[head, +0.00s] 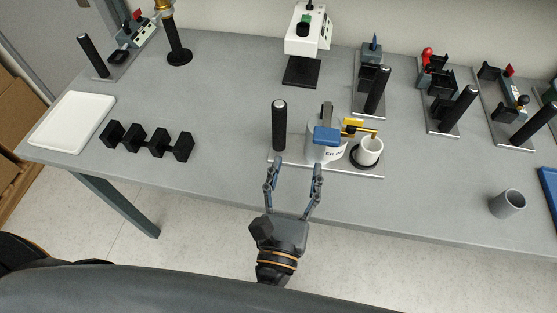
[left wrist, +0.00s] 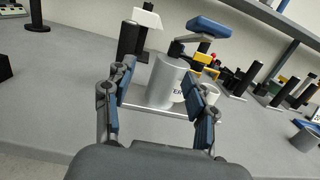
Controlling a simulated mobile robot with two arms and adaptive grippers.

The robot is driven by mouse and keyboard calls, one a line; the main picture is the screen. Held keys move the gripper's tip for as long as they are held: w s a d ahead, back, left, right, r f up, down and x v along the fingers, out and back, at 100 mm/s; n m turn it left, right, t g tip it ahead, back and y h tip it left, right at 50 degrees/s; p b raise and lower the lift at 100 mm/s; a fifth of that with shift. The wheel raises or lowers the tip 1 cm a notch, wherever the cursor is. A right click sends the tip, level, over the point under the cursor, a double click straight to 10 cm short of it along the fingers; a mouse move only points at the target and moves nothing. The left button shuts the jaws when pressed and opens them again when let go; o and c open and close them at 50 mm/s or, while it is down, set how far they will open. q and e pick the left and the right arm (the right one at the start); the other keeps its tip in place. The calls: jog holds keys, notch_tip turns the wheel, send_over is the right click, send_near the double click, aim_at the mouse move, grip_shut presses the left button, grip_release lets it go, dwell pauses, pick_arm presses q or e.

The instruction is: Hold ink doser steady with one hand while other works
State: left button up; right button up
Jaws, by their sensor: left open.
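The device I take for the ink doser (head: 324,152) stands on a flat metal plate near the table's front edge. It has a pale cylindrical body with partly readable lettering and a blue pad (head: 326,136) on top. Its body (left wrist: 164,82) also shows in the left wrist view. A black post (head: 279,124) rises at the plate's left end, and a white cup (head: 370,149) sits at its right. My left gripper (head: 296,166) is open and empty in front of the plate, its fingers pointing at the doser. In the left wrist view the doser body appears between the fingers. My right gripper is not in view.
Several black blocks (head: 148,140) and a white tray (head: 72,122) lie to the left. A white press-like machine (head: 307,32) stands behind. Several stations with black posts line the back right. A grey cup (head: 508,203) is at the front right, with bare table between.

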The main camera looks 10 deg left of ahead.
aim_at(279, 122)
pick_arm(q)
jog(key=w+a+y, duration=0.1)
jog(key=w+a, duration=0.1)
jog(key=w, duration=0.2)
jog(key=w+a+n+g+y, duration=0.1)
jog(key=w, duration=0.4)
jog(key=w+a+n+y, duration=0.1)
jog(key=w+a, duration=0.1)
jog(key=w, duration=0.2)
jog(key=shift+w+a+y, duration=0.25)
jog(key=shift+a+y, duration=0.1)
jog(key=shift+y, duration=0.05)
